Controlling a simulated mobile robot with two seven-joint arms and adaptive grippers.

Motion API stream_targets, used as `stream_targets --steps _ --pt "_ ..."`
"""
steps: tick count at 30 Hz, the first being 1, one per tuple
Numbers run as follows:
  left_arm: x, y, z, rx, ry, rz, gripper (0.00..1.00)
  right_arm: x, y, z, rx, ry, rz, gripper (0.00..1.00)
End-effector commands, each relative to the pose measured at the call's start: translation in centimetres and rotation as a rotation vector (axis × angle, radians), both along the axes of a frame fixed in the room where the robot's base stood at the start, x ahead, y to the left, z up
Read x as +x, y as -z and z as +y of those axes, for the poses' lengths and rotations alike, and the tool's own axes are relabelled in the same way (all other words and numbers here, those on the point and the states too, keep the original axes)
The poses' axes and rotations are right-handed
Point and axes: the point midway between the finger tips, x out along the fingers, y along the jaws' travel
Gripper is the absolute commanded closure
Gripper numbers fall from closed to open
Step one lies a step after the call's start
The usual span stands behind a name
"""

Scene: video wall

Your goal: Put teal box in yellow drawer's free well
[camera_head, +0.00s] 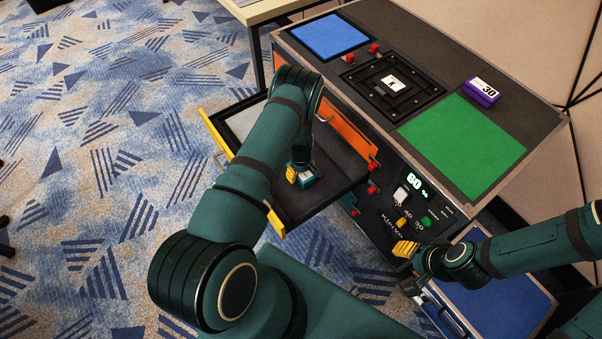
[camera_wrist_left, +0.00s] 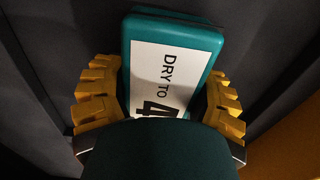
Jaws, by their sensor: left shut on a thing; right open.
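The teal box (camera_head: 308,180) has a white label, which reads "DRY TO 4" in the left wrist view (camera_wrist_left: 170,65). My left gripper (camera_head: 299,176) reaches down into the open yellow drawer and is shut on the teal box. Its yellow fingers flank the box in the wrist view (camera_wrist_left: 158,105). The yellow drawer (camera_head: 222,141) has a dark interior; the box is over or in its dark right-hand part. I cannot tell whether it touches the floor. My left arm hides part of the drawer. My right gripper (camera_head: 405,249) is open by the control panel.
The cabinet top holds a blue pad (camera_head: 330,37), a black frame (camera_head: 392,84), a green pad (camera_head: 462,143) and a purple box (camera_head: 482,93). An orange drawer front (camera_head: 347,128) is behind the yellow drawer. A blue-topped drawer (camera_head: 495,295) is at lower right.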

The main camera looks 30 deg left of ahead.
Motion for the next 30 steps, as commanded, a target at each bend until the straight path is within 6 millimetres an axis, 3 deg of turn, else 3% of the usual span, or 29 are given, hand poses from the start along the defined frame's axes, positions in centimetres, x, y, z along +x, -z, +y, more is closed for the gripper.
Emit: stream_targets --steps 7,8,10,23,30 --pt "0.0 0.3 0.0 0.000 0.000 0.000 0.81 0.1 0.4 0.0 0.000 0.000 -0.001 0.53" --pt "0.0 0.2 0.0 0.000 0.000 0.001 0.25 0.1 0.3 0.0 0.000 0.000 -0.001 0.53" --pt "0.0 0.2 0.0 0.000 0.000 0.001 0.01 0.1 0.3 0.0 0.000 0.000 -0.001 0.53" --pt "0.0 -0.3 0.0 0.000 0.000 0.001 0.01 0.0 -0.3 0.0 0.000 0.000 0.000 0.53" --pt "0.1 -4.7 0.0 0.001 0.000 -0.001 0.01 -0.2 -1.3 0.0 0.001 -0.001 0.005 0.53"
